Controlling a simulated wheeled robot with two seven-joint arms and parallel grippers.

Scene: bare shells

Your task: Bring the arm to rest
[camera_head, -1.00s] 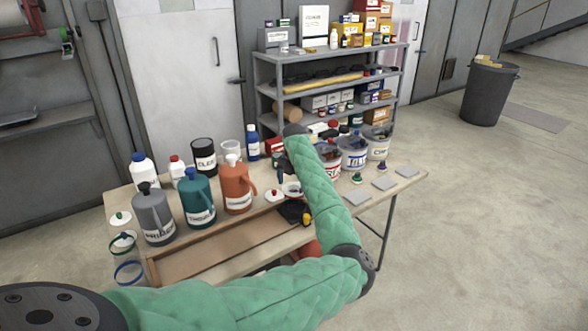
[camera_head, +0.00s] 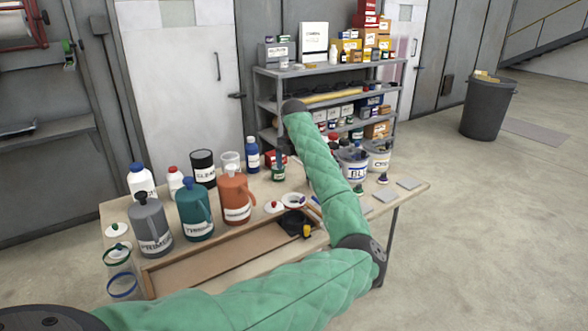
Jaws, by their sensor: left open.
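My left arm, in a green quilted sleeve, comes in from the lower left and bends up over the workbench (camera_head: 215,262). Its dark wrist is high, in front of the shelf. My left gripper (camera_head: 284,148) hangs below it, small and partly hidden by the forearm. It is open, and I see nothing held in it. A small dark green pot (camera_head: 278,173) stands on the bench below the gripper, apart from it as far as I can tell. My right gripper is not in view.
A grey jug (camera_head: 150,228), a teal jug (camera_head: 195,212) and an orange jug (camera_head: 236,200) stand at the bench's left. Labelled tubs (camera_head: 354,168) stand at the right, partly behind my forearm. A loaded shelf (camera_head: 330,72) stands behind.

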